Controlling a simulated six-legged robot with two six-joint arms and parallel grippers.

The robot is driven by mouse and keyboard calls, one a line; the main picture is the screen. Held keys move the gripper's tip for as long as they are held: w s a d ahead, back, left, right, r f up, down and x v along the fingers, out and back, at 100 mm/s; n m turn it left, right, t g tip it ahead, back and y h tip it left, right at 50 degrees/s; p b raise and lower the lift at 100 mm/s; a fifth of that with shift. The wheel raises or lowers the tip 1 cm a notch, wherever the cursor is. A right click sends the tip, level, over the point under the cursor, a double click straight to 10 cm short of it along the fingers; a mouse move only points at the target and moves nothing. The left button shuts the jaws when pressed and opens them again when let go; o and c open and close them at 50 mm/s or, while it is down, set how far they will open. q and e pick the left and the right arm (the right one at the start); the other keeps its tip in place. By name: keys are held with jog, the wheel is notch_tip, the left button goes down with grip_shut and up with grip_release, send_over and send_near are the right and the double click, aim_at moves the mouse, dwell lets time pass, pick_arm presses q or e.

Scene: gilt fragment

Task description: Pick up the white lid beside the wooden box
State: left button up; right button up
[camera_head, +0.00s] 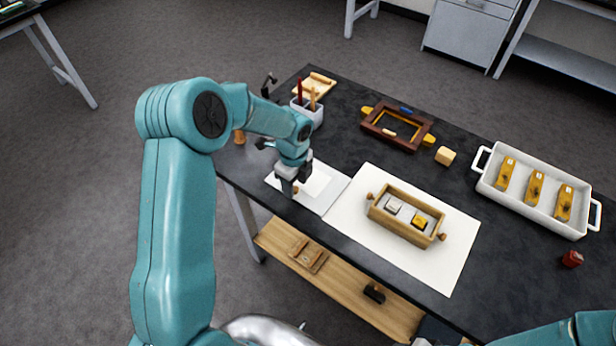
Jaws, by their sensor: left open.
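The wooden box (386,219) stands open on a white sheet (350,215) near the table's front edge. It has round knobs at both ends and holds a silvery piece and a golden piece. Left of it lies a flat, pale square with a brighter white square on it, which looks like the white lid (318,183). My left gripper (291,190) points down over the lid's left part, open. A small brown bit, perhaps a knob, shows by its fingertips; I cannot tell whether they touch it. My right gripper is out of view.
A white tray (487,178) with several golden blocks stands at the right. A brown frame (376,125), a small wooden block (445,156) and a pen cup (309,113) stand farther back. A red piece (572,259) lies right. A wooden shelf (340,283) runs below.

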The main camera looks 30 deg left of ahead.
pick_arm(q)
jog(key=shift+f, duration=0.6)
grip_shut()
jog(key=shift+r, duration=0.15)
